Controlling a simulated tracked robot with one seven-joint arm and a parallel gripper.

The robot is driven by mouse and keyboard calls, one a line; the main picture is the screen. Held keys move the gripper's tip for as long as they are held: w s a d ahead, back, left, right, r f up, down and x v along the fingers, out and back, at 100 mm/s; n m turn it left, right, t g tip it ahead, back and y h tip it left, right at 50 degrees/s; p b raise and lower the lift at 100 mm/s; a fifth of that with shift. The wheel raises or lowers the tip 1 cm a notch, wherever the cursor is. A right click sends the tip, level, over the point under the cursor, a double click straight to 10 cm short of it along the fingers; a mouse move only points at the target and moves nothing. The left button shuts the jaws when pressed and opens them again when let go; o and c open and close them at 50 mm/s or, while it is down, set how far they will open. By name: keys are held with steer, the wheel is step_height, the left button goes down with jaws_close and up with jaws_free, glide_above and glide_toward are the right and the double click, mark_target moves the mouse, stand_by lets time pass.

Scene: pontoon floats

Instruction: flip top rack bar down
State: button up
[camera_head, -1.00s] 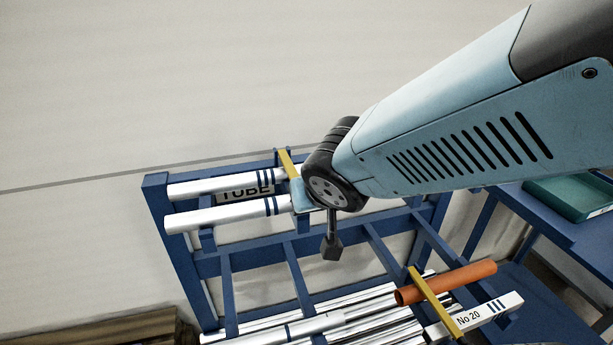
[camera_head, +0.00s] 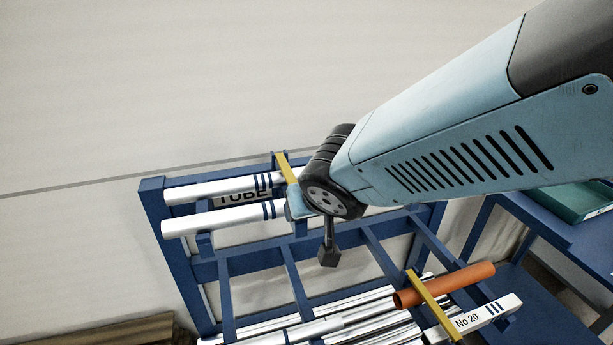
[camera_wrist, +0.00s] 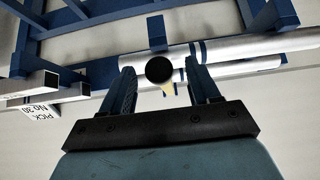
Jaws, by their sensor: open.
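The top rack bar is a yellow bar (camera_head: 286,165) at the upper middle of the blue rack (camera_head: 180,262) in the head view, to the right of two silver tubes. It is tilted, its top end near the rack's back rail and its lower end hidden by my wrist. My gripper (camera_wrist: 160,67) is open in the wrist view, with two dark blue fingers apart. A round black end and a short yellow piece of bar (camera_wrist: 168,89) show between the fingers; contact cannot be told. In the head view my wrist mostly hides the gripper.
Two silver tubes (camera_head: 225,219) lie on the top level beside a TUBE label. Below are several silver tubes, an orange tube (camera_head: 450,284), a No 20 square tube (camera_head: 478,318) and a second yellow bar (camera_head: 432,302). A blue table with a green tray (camera_head: 585,202) stands at right.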

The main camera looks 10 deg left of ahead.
steer(key=v, duration=1.3)
steer(key=shift+s+r, duration=0.2)
steer(key=shift+r, duration=0.1)
steer(key=shift+d, duration=0.15)
steer(key=w+d+m+h, duration=0.1)
steer(key=w+d+m, duration=0.1)
steer(key=d, duration=1.1)
steer(key=w+d+m+g+h, duration=0.1)
steer(key=w+d+m+h, duration=0.1)
steer(key=d, duration=1.1)
steer(key=shift+w+r+m+g+h, duration=0.25)
steer(key=shift+w+m, duration=0.35)
steer(key=shift+w, duration=0.4)
steer(key=shift+d, duration=0.1)
